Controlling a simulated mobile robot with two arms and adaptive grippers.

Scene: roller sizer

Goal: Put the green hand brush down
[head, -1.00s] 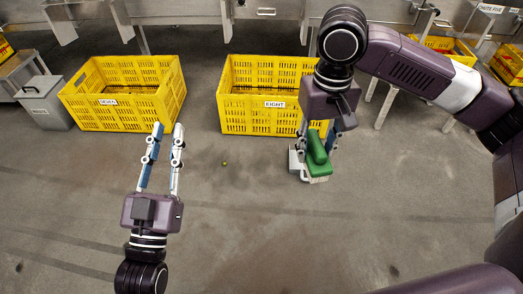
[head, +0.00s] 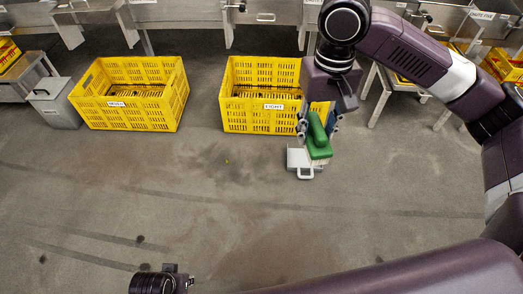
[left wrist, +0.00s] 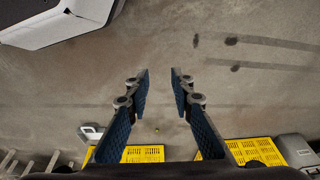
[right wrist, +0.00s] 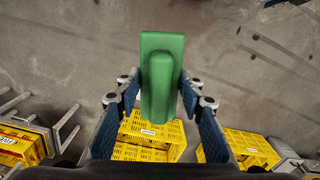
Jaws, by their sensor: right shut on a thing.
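The green hand brush (head: 320,141) is in my right gripper (head: 316,119), in front of crate EIGHT. Its pale bristles face down, over or just behind a light grey item with a handle (head: 304,171). I cannot tell whether the two touch. In the right wrist view the green brush (right wrist: 161,75) lies between the two fingers of the right gripper (right wrist: 157,88), which is shut on it. My left gripper is only partly in the head view, low at the left. In the left wrist view the left gripper (left wrist: 160,72) is open and empty.
Yellow crate SEVEN (head: 130,120) and yellow crate EIGHT (head: 262,122) stand on the floor at the back. A grey bin (head: 54,108) is left of them. A tiny yellow-green thing (head: 226,161) lies on the floor. The floor in front is mostly clear.

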